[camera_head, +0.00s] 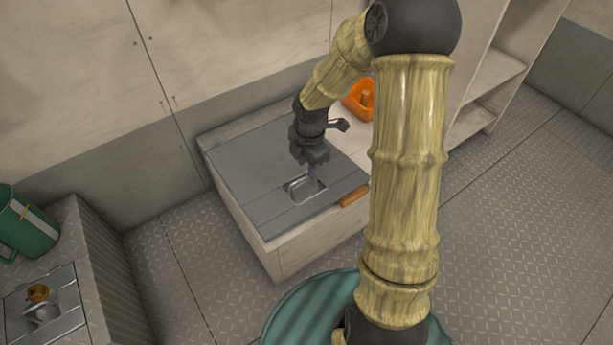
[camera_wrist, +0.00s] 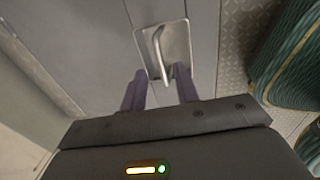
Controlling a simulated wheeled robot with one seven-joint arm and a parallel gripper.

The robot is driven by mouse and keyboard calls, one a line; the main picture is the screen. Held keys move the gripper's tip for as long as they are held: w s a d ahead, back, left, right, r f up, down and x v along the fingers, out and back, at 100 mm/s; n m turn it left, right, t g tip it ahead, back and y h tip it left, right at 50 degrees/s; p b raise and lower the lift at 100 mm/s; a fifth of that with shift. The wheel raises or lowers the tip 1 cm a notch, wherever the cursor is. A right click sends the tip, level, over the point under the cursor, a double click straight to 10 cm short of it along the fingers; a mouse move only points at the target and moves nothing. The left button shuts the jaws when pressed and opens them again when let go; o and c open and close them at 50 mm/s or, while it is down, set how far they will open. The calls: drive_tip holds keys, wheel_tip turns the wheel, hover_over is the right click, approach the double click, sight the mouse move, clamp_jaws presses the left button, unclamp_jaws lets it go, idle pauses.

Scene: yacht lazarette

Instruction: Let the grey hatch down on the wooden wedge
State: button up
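The grey hatch (camera_head: 265,175) lies flat or nearly flat on top of a pale locker; I cannot tell if a small gap is under it. A recessed metal plate with a bar handle (camera_head: 304,187) is set near its front edge. The wooden wedge (camera_head: 354,196) is an orange-brown block at the hatch's front right edge; how far it reaches under is unclear. My gripper (camera_head: 313,178) points down over the handle. In the wrist view my gripper (camera_wrist: 160,85) has its two fingers apart, with the handle (camera_wrist: 158,48) between and just beyond their tips, not clamped.
An orange container (camera_head: 359,98) stands on the locker's pale top behind my arm. A green jug (camera_head: 25,225) and a metal panel with a brass fitting (camera_head: 38,292) are at the lower left. Shelves (camera_head: 490,80) stand at the right. Tread-plate floor (camera_head: 500,220) is clear at the right.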

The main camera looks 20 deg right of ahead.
sight(306, 176)
wheel_tip(306, 176, down, 3)
drive_tip(key=shift+w+f+b, duration=0.15)
drive_tip(key=shift+f+b, duration=0.05)
drive_tip(key=shift+b, duration=0.6)
clamp_jaws()
